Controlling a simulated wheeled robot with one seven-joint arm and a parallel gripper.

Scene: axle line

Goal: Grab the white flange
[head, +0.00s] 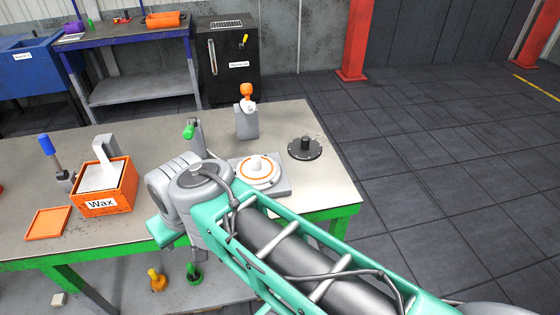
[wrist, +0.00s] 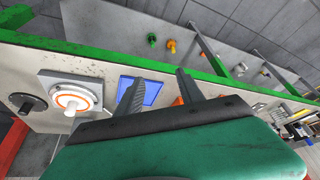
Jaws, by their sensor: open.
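The white flange (head: 250,180) is a round white disc with an orange ring and a raised white hub. It sits on a square grey plate on the workbench, partly behind my arm in the head view. It also shows at the left of the wrist view (wrist: 66,101), on its grey plate. My gripper (wrist: 160,77) is open, with both dark fingers apart and nothing held. The flange is off to the left of the fingers in the wrist view, not between them. In the head view my arm hides the fingers.
A black flange (head: 305,149) lies near the bench's right end. An orange Wax box (head: 106,201) and orange tray (head: 48,223) stand at the left. A blue square (wrist: 152,92) shows behind the fingers. A grey stand with an orange knob (head: 247,118) is at the back.

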